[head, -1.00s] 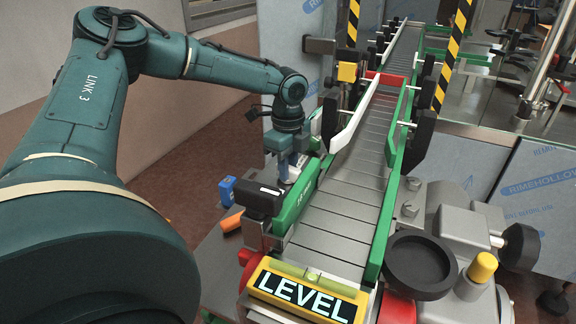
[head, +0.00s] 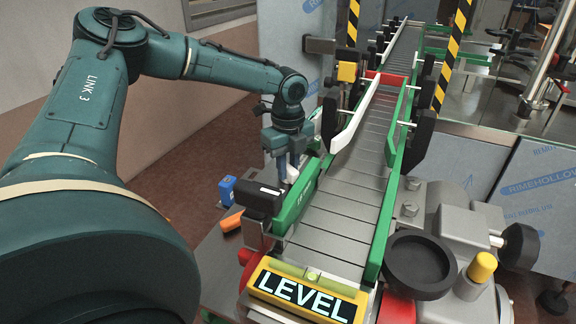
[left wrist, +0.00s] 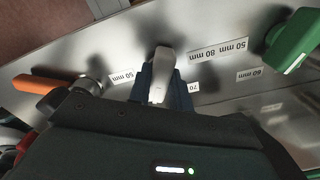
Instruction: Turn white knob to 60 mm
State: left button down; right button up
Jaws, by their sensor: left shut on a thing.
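The white knob (left wrist: 160,72) stands on a metal panel (left wrist: 215,35) in the left wrist view, between the two blue fingers of my left gripper (left wrist: 161,88). The fingers are shut on it from both sides. Printed labels surround it: a "50 mm" label (left wrist: 127,76) on the left, a "50 mm 80 mm" label (left wrist: 218,49) at upper right, a "60 mm" label (left wrist: 249,74) at right, and a partly hidden "70" label (left wrist: 193,88). In the head view, my left gripper (head: 291,170) points down beside the conveyor and a bit of the white knob (head: 293,175) shows. My right gripper is not in view.
An orange handle (left wrist: 40,83) lies left of the knob, and a green part (left wrist: 294,40) stands at right. The conveyor (head: 335,205) with green rails runs beside the gripper. A black box (head: 258,200) and a yellow level (head: 308,290) are nearer.

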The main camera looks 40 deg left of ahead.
aim_at(288, 166)
pick_arm(q)
jog(key=c, duration=1.3)
grip_release()
notch_tip(288, 166, up, 13)
jog(key=shift+r, duration=0.15)
